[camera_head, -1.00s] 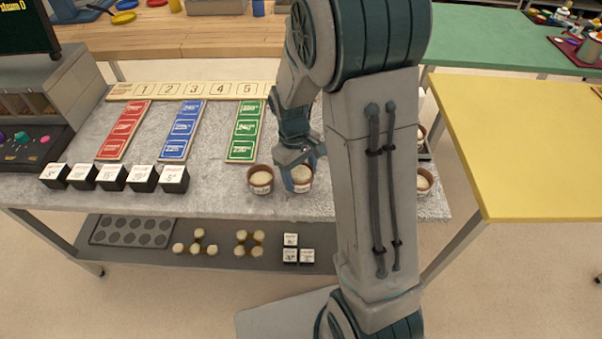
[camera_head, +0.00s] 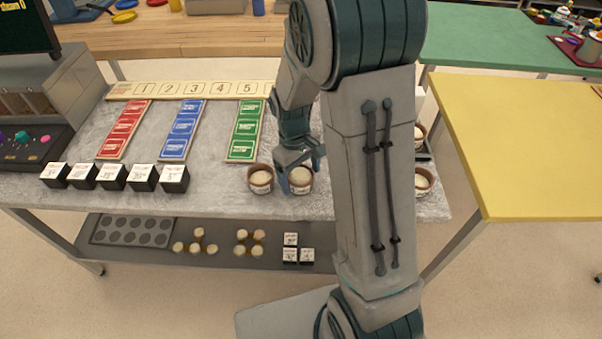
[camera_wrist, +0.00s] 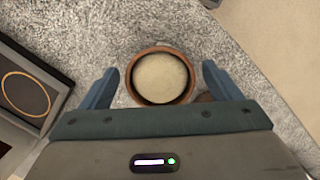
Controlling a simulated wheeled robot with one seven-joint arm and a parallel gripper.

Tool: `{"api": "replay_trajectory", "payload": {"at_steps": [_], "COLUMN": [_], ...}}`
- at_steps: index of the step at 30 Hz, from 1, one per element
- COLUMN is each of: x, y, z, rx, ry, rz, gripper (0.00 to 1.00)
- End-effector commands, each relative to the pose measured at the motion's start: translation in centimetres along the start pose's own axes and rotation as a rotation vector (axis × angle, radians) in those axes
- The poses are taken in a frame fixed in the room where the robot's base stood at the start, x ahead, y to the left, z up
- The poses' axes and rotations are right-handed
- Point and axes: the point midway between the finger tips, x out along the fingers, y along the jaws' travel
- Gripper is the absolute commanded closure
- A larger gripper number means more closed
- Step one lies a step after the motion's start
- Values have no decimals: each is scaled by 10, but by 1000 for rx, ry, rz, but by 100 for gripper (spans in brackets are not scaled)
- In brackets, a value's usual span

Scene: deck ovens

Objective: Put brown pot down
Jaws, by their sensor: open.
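A brown pot (camera_wrist: 160,78) with a pale filling stands upright on the grey speckled counter (camera_head: 215,205). In the wrist view it lies between the two blue fingers of my gripper (camera_wrist: 160,84), with a gap on each side. My gripper is open. In the head view my gripper (camera_head: 300,165) is just above this pot (camera_head: 301,180) near the counter's front edge. A second brown pot (camera_head: 260,178) stands close to its left. Another pot (camera_head: 422,182) is partly hidden behind my arm at the right.
Several black blocks with white tops (camera_head: 113,177) line the front left of the counter. Red (camera_head: 123,131), blue (camera_head: 181,131) and green (camera_head: 246,131) boards lie behind. A yellow table (camera_head: 520,140) stands right. A lower shelf holds small items.

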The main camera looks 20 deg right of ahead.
Motion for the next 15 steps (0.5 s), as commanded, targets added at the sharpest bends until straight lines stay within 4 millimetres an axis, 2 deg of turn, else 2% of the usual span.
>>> {"api": "replay_trajectory", "payload": {"at_steps": [9,15], "x": [-68,-102], "y": [0,0], "z": [-1,-1], "rx": [-1,0], "ry": [8,5], "rz": [4,3], "gripper": [16,16]}}
